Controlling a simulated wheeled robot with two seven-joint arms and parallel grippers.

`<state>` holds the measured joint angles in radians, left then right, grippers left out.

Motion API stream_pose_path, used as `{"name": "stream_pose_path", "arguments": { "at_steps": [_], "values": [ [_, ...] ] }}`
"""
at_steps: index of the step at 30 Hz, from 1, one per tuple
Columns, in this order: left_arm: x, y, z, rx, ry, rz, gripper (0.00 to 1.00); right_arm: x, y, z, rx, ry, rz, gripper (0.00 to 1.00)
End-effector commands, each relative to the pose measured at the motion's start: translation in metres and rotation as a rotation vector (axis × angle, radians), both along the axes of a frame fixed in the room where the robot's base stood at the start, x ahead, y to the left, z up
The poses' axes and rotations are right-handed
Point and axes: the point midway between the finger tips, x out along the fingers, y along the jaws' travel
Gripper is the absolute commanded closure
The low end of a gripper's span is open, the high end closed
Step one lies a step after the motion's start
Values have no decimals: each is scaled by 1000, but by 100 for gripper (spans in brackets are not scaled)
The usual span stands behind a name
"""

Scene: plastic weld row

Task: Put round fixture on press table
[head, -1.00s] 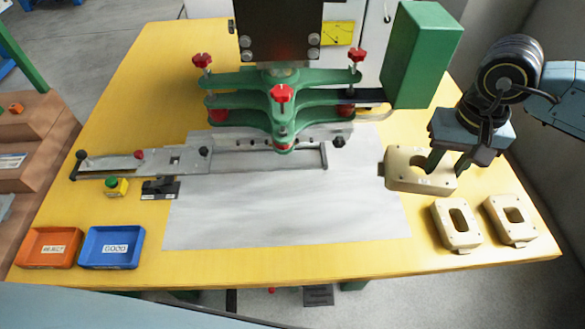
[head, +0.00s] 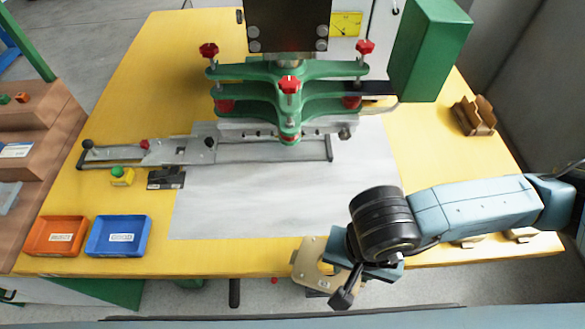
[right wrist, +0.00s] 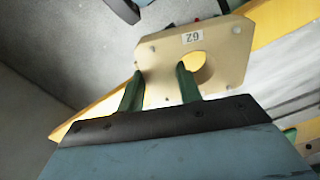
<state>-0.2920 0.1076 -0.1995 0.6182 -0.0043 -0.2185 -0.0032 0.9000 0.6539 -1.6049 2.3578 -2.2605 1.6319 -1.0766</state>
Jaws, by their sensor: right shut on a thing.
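The round fixture, a beige plate (head: 308,262) with a round hole, is at the table's front edge in the head view, right of centre. It also shows in the right wrist view (right wrist: 222,84), with a small number label. My right gripper (right wrist: 160,80) is shut on it, with one green finger reaching into the hole. My arm hides part of the plate in the head view. The press (head: 289,85), with green plates and red knobs, stands at the back centre above a grey metal slide (head: 250,151). My left gripper is not in view.
A light grey sheet (head: 260,200) lies clear in front of the press. Orange (head: 36,236) and blue (head: 97,236) trays stand at the left front. Two other fixtures (head: 470,241) (head: 522,236) are mostly hidden behind my right arm. A brown holder (head: 474,116) stands at right back.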

Motion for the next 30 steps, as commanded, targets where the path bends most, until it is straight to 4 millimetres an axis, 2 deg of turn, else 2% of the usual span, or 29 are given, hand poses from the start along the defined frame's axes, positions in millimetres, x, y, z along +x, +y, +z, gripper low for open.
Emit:
{"name": "stream_pose_path", "arguments": {
  "at_steps": [2, 5, 18, 24, 26, 30],
  "values": [
    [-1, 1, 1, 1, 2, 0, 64, 1, 2, 0, -1, -3, -14, 95],
    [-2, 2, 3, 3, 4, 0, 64, 18, 2, 1, -3, -5, -22, 95],
    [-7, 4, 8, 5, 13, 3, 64, 137, 2, 1, -3, -4, -22, 95],
    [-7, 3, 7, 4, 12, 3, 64, 181, 3, 0, 0, -3, -20, 95],
    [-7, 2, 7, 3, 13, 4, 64, 192, 3, 1, -1, -4, -20, 95],
    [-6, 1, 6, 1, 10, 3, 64, 190, 3, -22, -1, 1, -16, 95]
  ]
}}
